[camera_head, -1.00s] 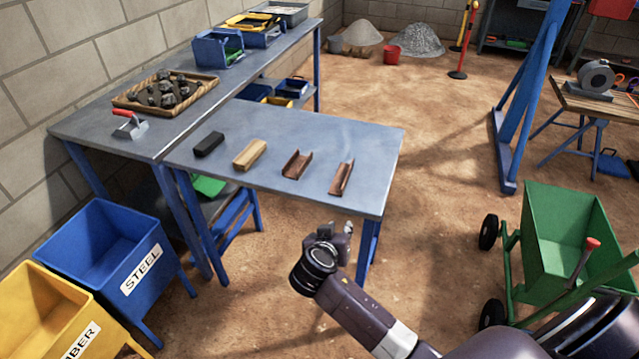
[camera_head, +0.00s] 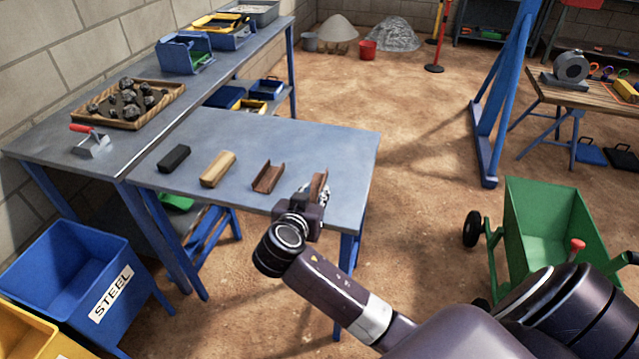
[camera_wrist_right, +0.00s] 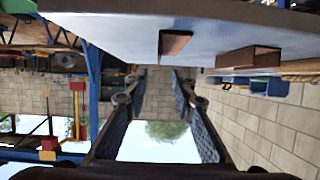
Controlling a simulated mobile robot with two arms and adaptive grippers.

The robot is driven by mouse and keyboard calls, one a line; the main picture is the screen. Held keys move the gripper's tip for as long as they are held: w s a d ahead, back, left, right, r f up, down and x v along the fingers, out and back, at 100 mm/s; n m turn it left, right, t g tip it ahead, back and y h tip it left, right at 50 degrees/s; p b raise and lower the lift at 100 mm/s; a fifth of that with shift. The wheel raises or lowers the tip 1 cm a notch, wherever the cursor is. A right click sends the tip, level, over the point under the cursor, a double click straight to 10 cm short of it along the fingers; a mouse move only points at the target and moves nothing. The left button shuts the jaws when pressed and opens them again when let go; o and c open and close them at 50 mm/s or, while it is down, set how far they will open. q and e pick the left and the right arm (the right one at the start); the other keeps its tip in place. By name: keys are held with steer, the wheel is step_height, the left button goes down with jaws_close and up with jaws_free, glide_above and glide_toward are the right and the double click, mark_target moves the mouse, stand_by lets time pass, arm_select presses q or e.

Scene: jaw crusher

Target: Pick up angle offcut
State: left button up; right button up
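The angle offcut (camera_head: 319,181) is a rust-brown piece lying near the right end of the blue-grey table (camera_head: 345,150). In the head view its near part is hidden behind my right gripper (camera_head: 312,196). In the right wrist view, which is upside down, the angle offcut (camera_wrist_right: 174,43) lies on the table at the top, apart from the fingers. My right gripper (camera_wrist_right: 158,85) is open, with nothing between its fingers, at the table's front edge. My left gripper is not in view.
A rusty channel piece (camera_head: 268,177), a wooden block (camera_head: 217,169) and a black bar (camera_head: 174,158) lie in a row to the left. A blue STEEL bin (camera_head: 75,275) stands at front left. A green cart (camera_head: 550,220) stands at right.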

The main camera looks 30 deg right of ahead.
mark_target(322, 185)
steer(key=shift+w+d+f, duration=0.2)
steer(key=shift+w+d, duration=0.1)
steer(key=shift+d, duration=0.1)
steer(key=shift+w+d, duration=0.2)
steer(key=x, duration=0.2)
steer(key=p+x, duration=0.1)
steer(key=x, duration=0.1)
steer(key=shift+d+f, duration=0.1)
steer(key=shift+f, duration=0.3)
steer(key=shift+w+d+f, duration=0.25)
steer(key=shift+d, duration=0.05)
steer(key=shift+c, duration=0.8)
jaws_close()
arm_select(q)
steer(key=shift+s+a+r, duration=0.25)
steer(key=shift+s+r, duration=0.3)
arm_select(e)
steer(key=shift+r, duration=0.1)
